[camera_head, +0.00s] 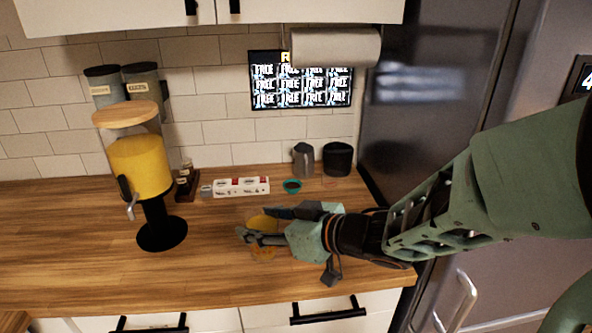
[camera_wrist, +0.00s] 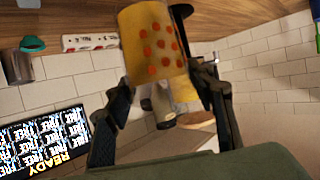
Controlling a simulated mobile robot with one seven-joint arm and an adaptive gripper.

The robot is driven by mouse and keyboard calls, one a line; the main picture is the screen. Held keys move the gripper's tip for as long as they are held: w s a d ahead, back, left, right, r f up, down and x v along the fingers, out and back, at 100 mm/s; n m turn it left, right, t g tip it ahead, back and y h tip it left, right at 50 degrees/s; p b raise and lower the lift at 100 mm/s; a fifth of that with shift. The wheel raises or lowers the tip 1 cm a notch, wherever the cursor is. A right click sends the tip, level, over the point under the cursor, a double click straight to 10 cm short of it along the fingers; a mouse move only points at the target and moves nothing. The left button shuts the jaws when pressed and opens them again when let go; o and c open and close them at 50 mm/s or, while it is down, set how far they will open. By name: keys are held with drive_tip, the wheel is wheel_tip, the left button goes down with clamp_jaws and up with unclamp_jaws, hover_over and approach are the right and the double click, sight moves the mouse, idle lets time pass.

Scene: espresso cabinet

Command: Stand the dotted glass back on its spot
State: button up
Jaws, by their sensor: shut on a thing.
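The dotted glass (camera_wrist: 160,45) is yellow-orange with red dots and sits between the two fingers of my gripper (camera_wrist: 157,72) in the wrist view, which shows the room upside down. In the head view, my gripper (camera_head: 252,236) reaches in from the right, low over the wooden counter, and is shut around the glass (camera_head: 263,222). Its fingers hide the glass's middle; yellow shows above and below them. The glass looks roughly upright. I cannot tell whether its base touches the counter. No marked spot can be made out clearly.
A yellow drink dispenser (camera_head: 141,165) on a black stand is left of my gripper. Behind are a red-and-white power strip (camera_head: 240,187), a teal ring-shaped item (camera_head: 292,186), a metal pitcher (camera_head: 303,160) and a black container (camera_head: 337,159). The counter (camera_head: 80,265) is clear at front left.

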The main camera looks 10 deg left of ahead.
sight(260, 219)
drive_tip(key=w+a+f, duration=0.1)
drive_tip(key=w+a+f+b, duration=0.1)
drive_tip(key=w, duration=0.1)
drive_tip(key=w+a+f, duration=0.1)
drive_tip(key=shift+w+a, duration=0.25)
drive_tip(key=shift+w, duration=0.1)
drive_tip(key=shift+w+a+f+b, duration=0.5)
drive_tip(key=shift+w+f+b, duration=0.2)
drive_tip(key=shift+f, duration=0.75)
drive_tip(key=shift+w+a+f+b, duration=0.5)
drive_tip(key=shift+w+f, duration=0.2)
drive_tip(key=shift+f, duration=0.75)
drive_tip(key=shift+w+a+f+b, duration=0.45)
drive_tip(key=shift+w+f+b, duration=0.25)
drive_tip(key=shift+f, duration=0.75)
drive_tip(key=shift+f, duration=0.1)
drive_tip(key=shift+f, duration=0.1)
drive_tip(key=o, duration=1.4)
